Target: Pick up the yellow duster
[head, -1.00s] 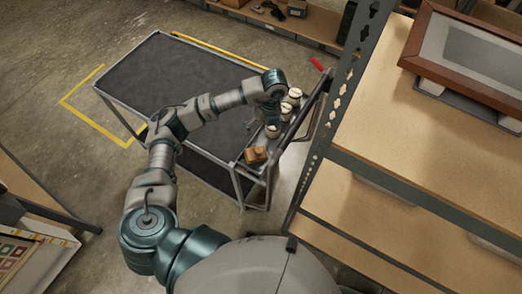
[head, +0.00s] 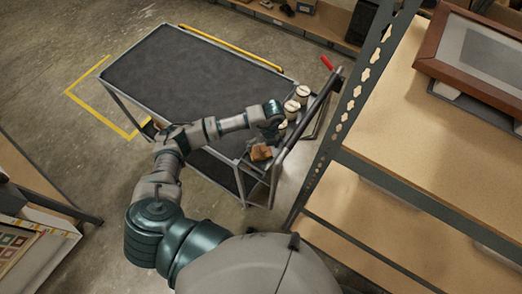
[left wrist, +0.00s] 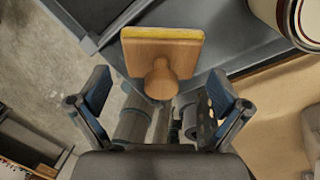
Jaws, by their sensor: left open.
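The yellow duster (left wrist: 162,52) is a wooden block with a yellow pad edge and a round wooden knob handle. In the head view the duster (head: 261,152) sits at the near end of the cart's narrow tray (head: 253,168). My left gripper (left wrist: 160,96) is open, its two fingers spread either side of the knob in the left wrist view. The fingers show no contact with it. My right gripper is not in view.
Several pale lidded jars (head: 291,106) stand in the same tray behind the duster. The cart's dark top (head: 195,75) is empty. A metal shelf upright (head: 352,105) and wooden shelves with a framed picture (head: 480,55) stand close on the right.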

